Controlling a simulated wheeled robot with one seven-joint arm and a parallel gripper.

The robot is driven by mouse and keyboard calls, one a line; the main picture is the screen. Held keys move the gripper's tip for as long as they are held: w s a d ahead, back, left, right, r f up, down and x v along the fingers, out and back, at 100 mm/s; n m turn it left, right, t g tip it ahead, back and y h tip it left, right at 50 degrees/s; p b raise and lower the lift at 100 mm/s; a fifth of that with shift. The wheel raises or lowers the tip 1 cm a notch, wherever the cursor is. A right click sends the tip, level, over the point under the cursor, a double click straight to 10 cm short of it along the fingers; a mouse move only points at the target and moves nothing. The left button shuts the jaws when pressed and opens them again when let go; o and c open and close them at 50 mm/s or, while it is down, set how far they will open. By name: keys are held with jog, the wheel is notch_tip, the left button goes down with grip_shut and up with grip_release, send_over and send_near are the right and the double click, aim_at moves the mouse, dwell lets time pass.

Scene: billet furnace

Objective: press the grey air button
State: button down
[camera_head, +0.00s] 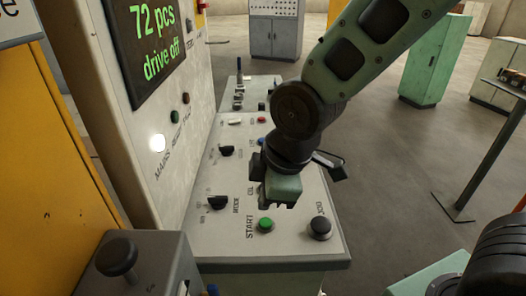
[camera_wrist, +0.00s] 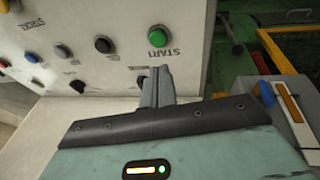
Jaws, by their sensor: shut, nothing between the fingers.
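No button clearly labelled as the grey air button can be read in either view. On the sloping console (camera_head: 225,180), a pale, whitish control (camera_head: 236,122) shows on the far part, its label too small to read. My gripper (camera_head: 277,203) is shut and empty above the right half of the console, a little behind the green START button (camera_head: 265,224), and hides part of the panel. In the wrist view, my closed fingers (camera_wrist: 160,80) point toward the pale panel, below the green START button (camera_wrist: 158,37).
A black JOG button (camera_head: 320,227) sits right of START. Black selector knobs (camera_head: 218,202) stand at the left. A blue button (camera_head: 261,141) and red button (camera_head: 262,118) lie farther back. An upright display panel (camera_head: 155,45) rises on the left; open floor (camera_head: 385,185) lies right.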

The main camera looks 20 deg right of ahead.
jog(key=w+d+r+n+t+p, duration=0.2)
jog(key=w+d+n+t+p, duration=0.1)
jog(key=w+n, duration=0.5)
jog(key=w+d+r+n+t+p, duration=0.2)
jog(key=w+n, duration=0.5)
jog(key=w, duration=0.5)
jog(key=shift+w+d+n+t+y+p, duration=0.15)
jog(key=shift+d+n+t+y+p, duration=0.4)
jog(key=shift+d, duration=0.55)
notch_tip(320, 180, down, 8)
jog(key=b, duration=0.5)
jog(key=shift+b, duration=0.35)
jog(key=shift+f+b, duration=0.3)
jog(key=shift+b, duration=0.05)
jog(key=shift+f, duration=0.1)
jog(key=shift+f+b, duration=0.35)
jog(key=shift+b, duration=0.2)
